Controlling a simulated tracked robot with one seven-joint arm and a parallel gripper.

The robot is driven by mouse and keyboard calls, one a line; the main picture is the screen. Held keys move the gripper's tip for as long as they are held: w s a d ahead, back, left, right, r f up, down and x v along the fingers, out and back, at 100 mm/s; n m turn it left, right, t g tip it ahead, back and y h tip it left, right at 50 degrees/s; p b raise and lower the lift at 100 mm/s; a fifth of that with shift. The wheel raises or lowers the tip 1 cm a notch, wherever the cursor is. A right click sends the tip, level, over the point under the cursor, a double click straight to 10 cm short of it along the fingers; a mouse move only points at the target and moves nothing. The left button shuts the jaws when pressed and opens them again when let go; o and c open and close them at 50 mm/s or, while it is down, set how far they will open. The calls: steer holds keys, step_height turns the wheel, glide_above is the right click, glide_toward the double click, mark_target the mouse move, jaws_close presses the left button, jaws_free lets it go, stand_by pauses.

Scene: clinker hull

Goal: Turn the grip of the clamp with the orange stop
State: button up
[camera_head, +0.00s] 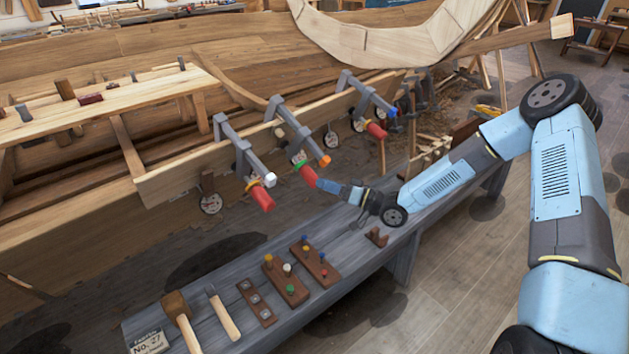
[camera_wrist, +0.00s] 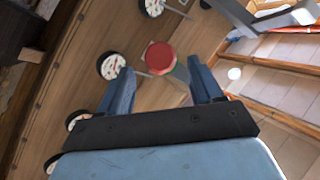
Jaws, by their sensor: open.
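The clamp with the orange stop (camera_head: 324,161) is the middle one of three grey clamps on the long plank. Its red grip (camera_head: 308,175), with a green collar, hangs below the bar. My gripper (camera_head: 324,184) is just right of that grip, its blue fingers pointing at the grip's end. In the wrist view, a round red grip end (camera_wrist: 160,57) shows between and slightly beyond the tips of my open gripper (camera_wrist: 159,66). Whether the fingers touch it cannot be told. The orange stop is not clearly seen in the wrist view.
The white-stop clamp (camera_head: 239,150) is to the left, the blue-stop clamp (camera_head: 366,97) to the right, both with red grips. Dial gauges (camera_head: 211,203) hang near the plank. Below stands a grey bench (camera_head: 206,277) with a mallet (camera_head: 179,312) and peg boards (camera_head: 286,282).

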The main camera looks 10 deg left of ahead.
steer(key=s+d+f, duration=0.1)
steer(key=d, duration=0.6)
steer(key=shift+d, duration=0.3)
stand_by(1.1)
